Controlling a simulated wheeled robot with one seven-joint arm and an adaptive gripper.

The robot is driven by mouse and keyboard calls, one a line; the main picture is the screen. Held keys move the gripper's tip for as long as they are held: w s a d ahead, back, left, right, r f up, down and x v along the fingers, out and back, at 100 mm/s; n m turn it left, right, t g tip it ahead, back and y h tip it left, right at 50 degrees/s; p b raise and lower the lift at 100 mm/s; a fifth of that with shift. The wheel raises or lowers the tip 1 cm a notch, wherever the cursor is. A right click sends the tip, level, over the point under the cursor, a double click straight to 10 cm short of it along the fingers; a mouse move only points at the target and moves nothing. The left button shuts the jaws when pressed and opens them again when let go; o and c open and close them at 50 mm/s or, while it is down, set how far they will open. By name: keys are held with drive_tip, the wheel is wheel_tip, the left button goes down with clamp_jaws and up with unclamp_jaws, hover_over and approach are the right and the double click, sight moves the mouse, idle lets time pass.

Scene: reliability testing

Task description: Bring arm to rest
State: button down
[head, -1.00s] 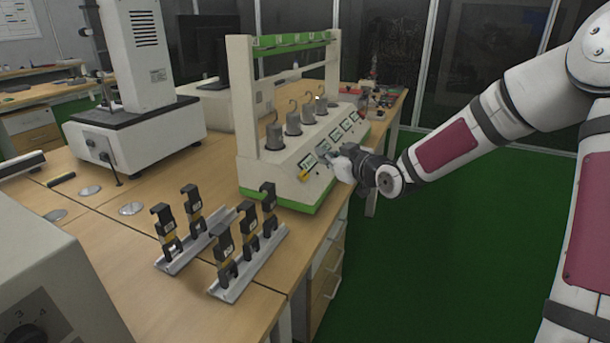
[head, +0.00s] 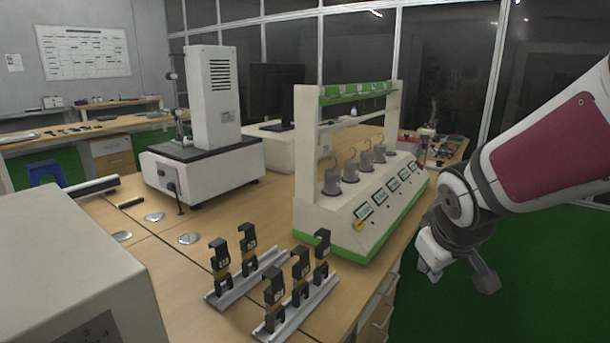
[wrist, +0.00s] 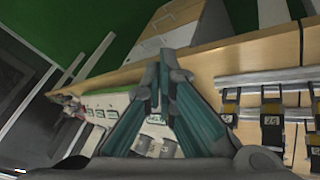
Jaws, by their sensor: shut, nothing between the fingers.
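My gripper hangs off the right side of the bench, in front of the green-and-white test machine (head: 325,215) and apart from it. In the wrist view its two teal-and-grey fingers meet at the tips, so my gripper (wrist: 165,62) is shut and empty. In the head view the arm comes in from the right edge, bent at the wrist, with the hand low over the green floor (head: 540,270). The fingers are hard to make out there.
The wooden bench (head: 165,262) carries metal rails with several black-and-yellow clips (head: 274,290) near its front edge. A tall white instrument (head: 212,98) stands farther back. A grey box (head: 70,265) fills the lower left. The floor right of the bench is clear.

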drive_tip(key=s+a+r+m+g+y, duration=0.1)
drive_tip(key=s+a+m+g, duration=0.15)
drive_tip(key=s, duration=1.25)
drive_tip(key=s+a+r+m+g+y, duration=0.1)
drive_tip(key=s+m+g, duration=0.15)
drive_tip(key=s, duration=1.25)
wheel_tip(320, 180, up, 20)
drive_tip(key=t+p, duration=0.2)
drive_tip(key=p, duration=1.5)
drive_tip(key=shift+w+f+n+t+p, duration=0.25)
drive_tip(key=shift+w+n+t+p, duration=0.05)
drive_tip(key=shift+w+n+t, duration=0.15)
